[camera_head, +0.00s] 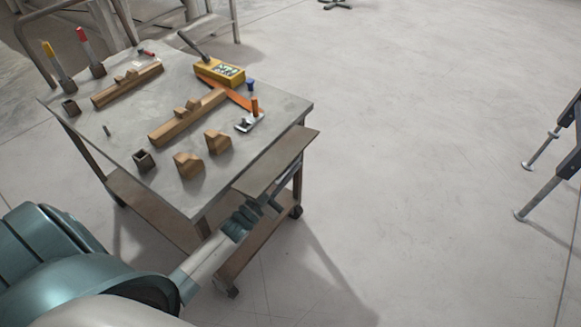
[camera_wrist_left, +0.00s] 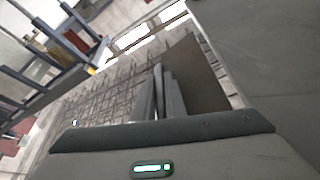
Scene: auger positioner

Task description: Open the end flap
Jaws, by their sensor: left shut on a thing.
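The end flap (camera_head: 277,161) is a flat grey-brown panel at the near right end of the metal cart. It sticks out past the cart top at roughly the top's height; its exact tilt is hard to tell. My left gripper (camera_head: 270,197) reaches up from below at the flap's near side, partly hidden under the panel. In the left wrist view its narrow fingers (camera_wrist_left: 163,94) are close together against the flap (camera_wrist_left: 192,75), shut on it. The exact contact point is hidden. My right gripper is out of view.
The cart top (camera_head: 255,92) holds wooden blocks (camera_head: 187,117), a yellow box (camera_head: 219,71), a small clamp-like tool (camera_head: 249,121) and upright handled tools (camera_head: 59,67). A lower shelf (camera_head: 236,255) lies beneath. Open floor (camera_head: 420,150) is to the right, with metal-legged stands (camera_head: 551,181) at the far right.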

